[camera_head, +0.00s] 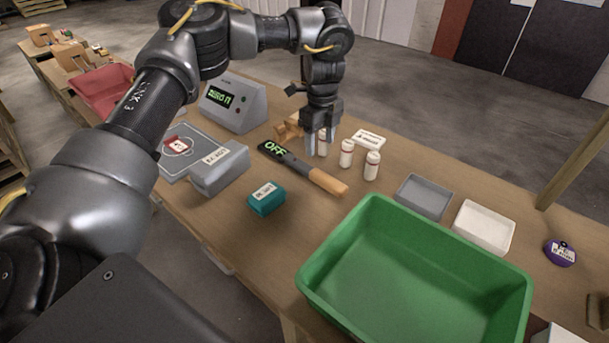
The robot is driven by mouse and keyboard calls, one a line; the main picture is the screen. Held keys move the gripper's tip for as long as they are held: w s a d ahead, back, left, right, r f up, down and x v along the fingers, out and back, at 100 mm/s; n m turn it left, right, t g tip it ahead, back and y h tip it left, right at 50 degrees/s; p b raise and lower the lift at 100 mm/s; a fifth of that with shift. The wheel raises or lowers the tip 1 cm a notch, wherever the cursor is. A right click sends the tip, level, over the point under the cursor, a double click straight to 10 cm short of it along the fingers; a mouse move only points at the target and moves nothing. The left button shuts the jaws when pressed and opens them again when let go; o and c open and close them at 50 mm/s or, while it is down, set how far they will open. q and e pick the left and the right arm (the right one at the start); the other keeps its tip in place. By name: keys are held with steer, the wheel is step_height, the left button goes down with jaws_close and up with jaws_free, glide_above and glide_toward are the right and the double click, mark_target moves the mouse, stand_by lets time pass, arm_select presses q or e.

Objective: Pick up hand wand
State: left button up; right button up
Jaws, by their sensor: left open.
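The hand wand (301,168) lies on the wooden table near the middle of the view. It has a dark paddle with green "OFF" lettering at its left end and a tan handle at its right end. My left gripper (319,146) points down just behind the wand, over the table. Its fingers are apart with nothing seen held between them. One white bottle stands partly hidden right behind the fingers. Whether the fingertips touch the table or the bottle, I cannot tell. My right gripper is not in view.
Two white bottles (346,153) stand right of the gripper. A green bin (315,275) fills the front right. A teal box (266,199), a grey box (219,168) and a display unit (234,102) lie left. Small grey (424,196) and white trays (484,227) sit right.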

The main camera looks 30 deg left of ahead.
mark_target(318, 172)
arm_select(q)
steer(key=shift+w+a+f, duration=0.15)
steer(key=shift+f, duration=0.75)
step_height(318, 172, down, 4)
steer(key=shift+a+r, duration=0.15)
steer(key=shift+f, duration=0.7)
step_height(318, 172, down, 4)
steer(key=shift+r+p, duration=0.2)
steer(key=shift+p, duration=0.3)
steer(key=shift+f, duration=0.5)
jaws_close()
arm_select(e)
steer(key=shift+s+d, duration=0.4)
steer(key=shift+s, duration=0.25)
